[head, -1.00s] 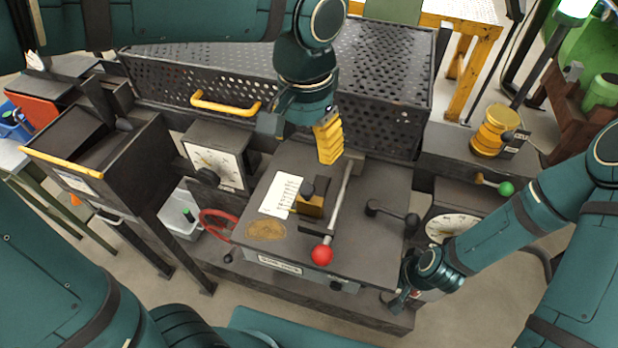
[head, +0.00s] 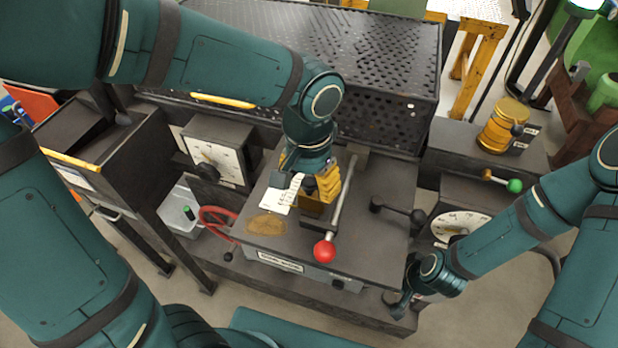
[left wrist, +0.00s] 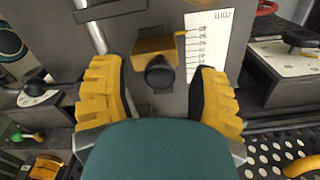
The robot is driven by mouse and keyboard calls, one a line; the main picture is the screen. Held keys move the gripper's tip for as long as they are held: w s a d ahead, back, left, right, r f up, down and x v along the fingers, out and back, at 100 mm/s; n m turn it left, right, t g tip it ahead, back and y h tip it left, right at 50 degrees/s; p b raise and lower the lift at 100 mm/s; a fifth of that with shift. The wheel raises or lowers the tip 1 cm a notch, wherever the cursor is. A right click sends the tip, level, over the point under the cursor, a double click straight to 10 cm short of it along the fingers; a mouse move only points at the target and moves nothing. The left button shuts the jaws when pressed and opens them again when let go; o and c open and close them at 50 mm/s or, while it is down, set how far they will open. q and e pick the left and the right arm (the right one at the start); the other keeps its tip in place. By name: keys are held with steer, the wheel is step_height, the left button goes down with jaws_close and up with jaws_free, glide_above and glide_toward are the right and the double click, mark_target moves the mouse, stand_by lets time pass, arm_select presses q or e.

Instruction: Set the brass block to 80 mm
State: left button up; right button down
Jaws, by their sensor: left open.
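The brass block (left wrist: 152,46) sits on the dark bench top with a black knob (left wrist: 160,72) on its near side and a thin yellow pointer (left wrist: 186,34) reaching to the white mm scale (left wrist: 207,50). The scale's numbers are too small to read. In the head view, part of the brass block (head: 312,208) shows below my left gripper (head: 309,182). My left gripper is open above the block, its yellow fingers on either side of the knob in the left wrist view, apart from it. My right gripper (head: 398,302) is at the bench's front right; its jaws are unclear.
A metal lever with a red ball (head: 324,251) stands right of the block. A black crank handle (head: 400,212) is further right. A perforated black guard (head: 375,60) rises behind.

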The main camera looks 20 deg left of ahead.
arm_select(q)
jaws_close()
steer(key=shift+w+p, duration=0.35)
steer(key=shift+w, duration=1.7)
jaws_free()
step_height(320, 180, up, 12)
